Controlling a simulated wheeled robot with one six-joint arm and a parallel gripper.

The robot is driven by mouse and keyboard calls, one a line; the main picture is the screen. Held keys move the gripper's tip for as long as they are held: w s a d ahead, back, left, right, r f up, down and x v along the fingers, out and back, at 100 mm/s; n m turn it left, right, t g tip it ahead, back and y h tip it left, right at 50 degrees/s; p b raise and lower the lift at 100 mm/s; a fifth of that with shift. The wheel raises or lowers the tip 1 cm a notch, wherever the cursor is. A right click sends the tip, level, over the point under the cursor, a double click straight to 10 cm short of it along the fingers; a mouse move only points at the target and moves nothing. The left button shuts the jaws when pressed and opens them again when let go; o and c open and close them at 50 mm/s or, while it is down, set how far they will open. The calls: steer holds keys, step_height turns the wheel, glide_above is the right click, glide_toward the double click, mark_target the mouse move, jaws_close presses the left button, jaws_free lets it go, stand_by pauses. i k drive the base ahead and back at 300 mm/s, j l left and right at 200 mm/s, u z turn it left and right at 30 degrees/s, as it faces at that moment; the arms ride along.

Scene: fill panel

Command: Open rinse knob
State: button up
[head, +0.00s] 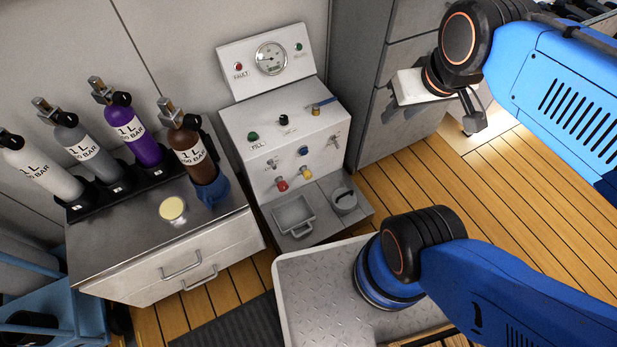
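The fill panel (293,140) is a light grey box with a sloped top and a front face of small controls. On its front, a red knob (282,184) and a yellow knob (306,173) stick out low down, with a small blue knob (303,151) and metal toggles above them. No rinse label is legible, so I cannot tell which control is the rinse knob. My gripper (472,122) is at the upper right, well to the right of the panel and apart from it. It is seen small and partly behind my wrist, so its opening is unclear.
A gauge (271,58) tops the panel. Several gas bottles, one purple (135,138), stand on the left cabinet (120,245). Grey drawers (396,120) stand right of the panel. Wooden floor shows between.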

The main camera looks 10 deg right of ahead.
mark_target(307, 175)
steer(key=k+l, duration=1.05)
